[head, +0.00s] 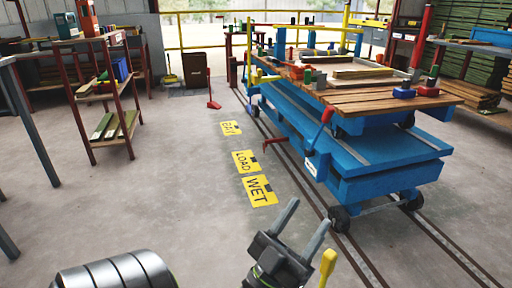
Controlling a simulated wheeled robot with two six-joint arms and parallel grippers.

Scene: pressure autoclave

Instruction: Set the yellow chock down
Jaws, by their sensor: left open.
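My left gripper (310,212) is low in the middle of the head view, above the floor beside the rails. Its two fingers are spread, with nothing visible between them. A yellow upright piece (328,263), which looks like the handle of the yellow chock, shows just right of the gripper's body, outside the fingers. Its lower part is cut off by the bottom edge, so I cannot tell whether it stands on the floor. My right gripper is not in view.
A blue wheeled cart (370,165) with a plank top stands on the floor rails (358,262) at the right. Yellow floor signs (258,191) lie left of the rails. A red object with an upright handle (213,94) stands farther back. A shelf rack (106,90) is at left. The left-centre floor is clear.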

